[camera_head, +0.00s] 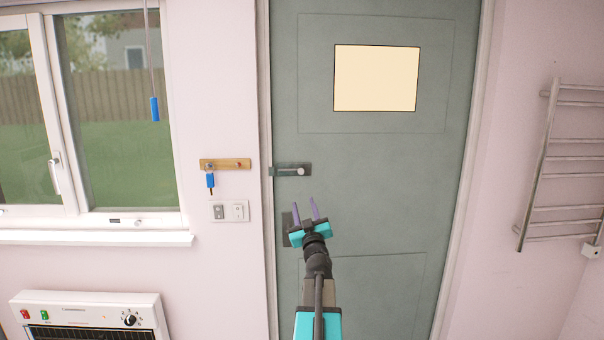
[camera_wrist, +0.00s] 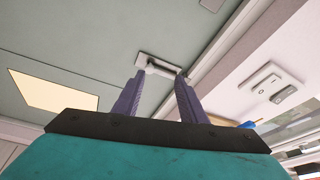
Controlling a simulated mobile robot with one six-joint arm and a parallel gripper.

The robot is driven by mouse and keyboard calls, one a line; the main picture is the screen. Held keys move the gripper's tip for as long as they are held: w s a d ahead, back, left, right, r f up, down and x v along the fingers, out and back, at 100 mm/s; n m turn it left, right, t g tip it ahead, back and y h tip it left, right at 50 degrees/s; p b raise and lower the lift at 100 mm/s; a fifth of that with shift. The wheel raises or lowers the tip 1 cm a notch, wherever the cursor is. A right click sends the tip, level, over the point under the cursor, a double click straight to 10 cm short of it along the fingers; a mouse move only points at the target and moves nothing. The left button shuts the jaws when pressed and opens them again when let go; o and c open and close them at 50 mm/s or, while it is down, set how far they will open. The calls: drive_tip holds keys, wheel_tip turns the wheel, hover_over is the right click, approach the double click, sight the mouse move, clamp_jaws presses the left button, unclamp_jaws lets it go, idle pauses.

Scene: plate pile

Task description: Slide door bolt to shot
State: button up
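The door bolt (camera_head: 289,170) is a small grey metal plate with a bar and a pale round knob at its right end. It is mounted on the grey-green door (camera_head: 380,200) near the left edge. My gripper (camera_head: 304,203) is open and empty, with its purple fingers pointing up, a little below the bolt in the head view. In the wrist view the bolt (camera_wrist: 158,65) appears just beyond and between the open fingertips (camera_wrist: 160,76). The gripper looks apart from it. I cannot tell exactly how far the bar reaches toward the frame.
A wooden hook rail (camera_head: 225,163) with a blue-tagged key (camera_head: 210,180) and a switch plate (camera_head: 229,211) are on the wall left of the door. A plate behind my gripper (camera_head: 287,228) is partly hidden. A towel rail (camera_head: 565,140) is at right.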

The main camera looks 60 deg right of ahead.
sight(302, 172)
drive_tip(key=r, duration=0.1)
drive_tip(key=s+r, duration=0.1)
drive_tip(key=r, duration=0.1)
drive_tip(key=shift+s+d+t, duration=0.3)
drive_tip(key=shift+t, duration=0.1)
drive_tip(key=shift+w+d, duration=0.1)
drive_tip(key=shift+p+x, duration=2.3)
drive_tip(key=shift+x, duration=4.4)
drive_tip(key=shift+r, duration=0.1)
clamp_jaws()
